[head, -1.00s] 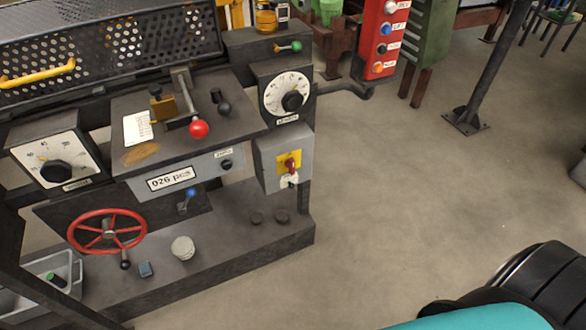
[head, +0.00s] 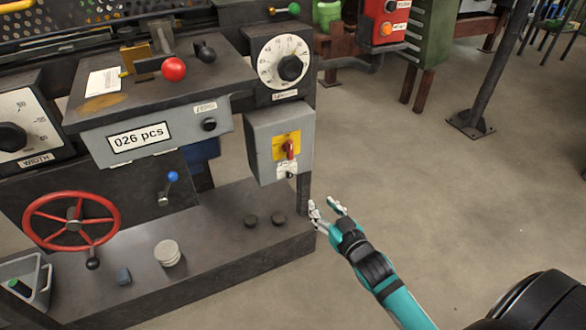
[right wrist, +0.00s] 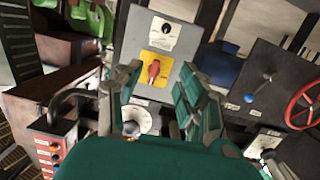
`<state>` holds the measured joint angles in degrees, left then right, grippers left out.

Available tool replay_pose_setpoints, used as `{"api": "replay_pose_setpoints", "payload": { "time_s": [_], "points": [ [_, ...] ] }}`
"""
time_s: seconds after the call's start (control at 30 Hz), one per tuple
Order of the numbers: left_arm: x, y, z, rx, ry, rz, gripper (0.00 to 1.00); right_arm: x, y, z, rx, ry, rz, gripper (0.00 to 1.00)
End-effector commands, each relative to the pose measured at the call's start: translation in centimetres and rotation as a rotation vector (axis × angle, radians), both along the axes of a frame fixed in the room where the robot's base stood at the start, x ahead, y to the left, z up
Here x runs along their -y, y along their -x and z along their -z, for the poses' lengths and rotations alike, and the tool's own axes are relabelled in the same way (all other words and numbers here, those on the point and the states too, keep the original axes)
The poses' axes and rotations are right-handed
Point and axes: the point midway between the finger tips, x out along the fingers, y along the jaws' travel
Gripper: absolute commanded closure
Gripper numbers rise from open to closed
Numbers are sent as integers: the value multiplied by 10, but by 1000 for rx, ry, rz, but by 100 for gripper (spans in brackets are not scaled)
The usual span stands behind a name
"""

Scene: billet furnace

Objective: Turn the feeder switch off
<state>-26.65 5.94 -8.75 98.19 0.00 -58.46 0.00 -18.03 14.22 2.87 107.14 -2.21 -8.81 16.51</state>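The likely feeder switch is a red rotary handle (head: 290,149) on a yellow plate, on the front of a grey box (head: 262,140) at the machine's right end. In the head view the handle looks about upright; its markings are too small to read. My right gripper (head: 326,209) is open and empty, below and right of the box, apart from it. In the right wrist view the red handle (right wrist: 153,71) and yellow plate show between the spread fingers (right wrist: 162,84), beyond them. My left gripper is not in view.
Above the box is a white dial (head: 278,62) with a black knob. A red handwheel (head: 72,222), a blue-tipped lever (head: 172,177) and a counter reading 026 pcs (head: 138,137) are to the left. The floor right of the machine is open up to a dark post (head: 490,70).

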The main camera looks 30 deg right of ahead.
Motion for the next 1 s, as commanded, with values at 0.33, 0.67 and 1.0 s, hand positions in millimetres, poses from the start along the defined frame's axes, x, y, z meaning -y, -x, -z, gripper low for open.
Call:
{"api": "replay_pose_setpoints", "payload": {
  "time_s": [0.33, 0.67, 1.0],
  "points": [
    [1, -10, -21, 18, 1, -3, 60, -3, -13, -64, 164, -5, -18, 61],
    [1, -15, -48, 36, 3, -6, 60, -3, -80, -63, 164, -4, -18, 61],
    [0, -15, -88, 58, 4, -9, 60, -3, -149, -63, 162, -3, -18, 61]
  ]
}}
